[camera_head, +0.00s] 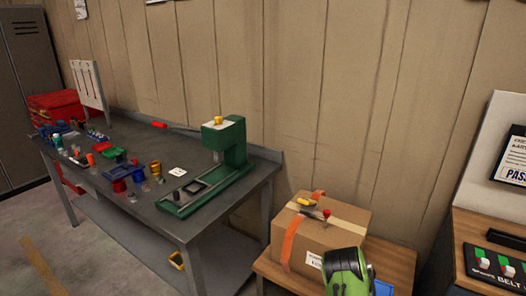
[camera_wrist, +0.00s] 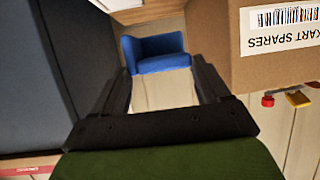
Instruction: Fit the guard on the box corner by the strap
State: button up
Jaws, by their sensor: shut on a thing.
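A cardboard box (camera_head: 325,236) sits on a low wooden stand, with an orange strap (camera_head: 290,243) running over its top and down its side. In the wrist view the box (camera_wrist: 285,62) is at the upper right, its label upside down. My gripper (camera_wrist: 161,66) is shut on a blue angled guard (camera_wrist: 155,52), held at the fingertips beside the box and apart from it in that view. In the head view my gripper's green body (camera_head: 346,273) is in front of the box's right side, and part of the blue guard (camera_head: 383,288) shows; the fingers are hidden.
Small red and yellow pieces (camera_head: 305,202) lie on the box top. A workbench (camera_head: 150,215) with a green press (camera_head: 233,143) and several small parts stands at the left. A wooden counter (camera_head: 490,232) with a belt control panel is at the right. A panelled wall is behind.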

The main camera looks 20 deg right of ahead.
jog(key=w+a+r+n+t+y, duration=0.1)
jog(key=w+a+r+n+y, duration=0.1)
jog(key=a, duration=1)
jog(key=w+a+r+n+t+y+p, duration=0.1)
jog(key=w+a+r+n+y, duration=0.1)
jog(key=a, duration=1)
jog(key=w+a+r+n+t+y+p, duration=0.1)
jog(key=w+a+r+n+y, duration=0.2)
jog(key=a, duration=0.9)
jog(key=w+n+y, duration=0.1)
jog(key=w+y, duration=0.1)
jog(key=w, duration=0.1)
jog(key=shift+w+n+t, duration=0.25)
jog(key=shift+n+t, duration=0.05)
jog(key=shift+t, duration=0.1)
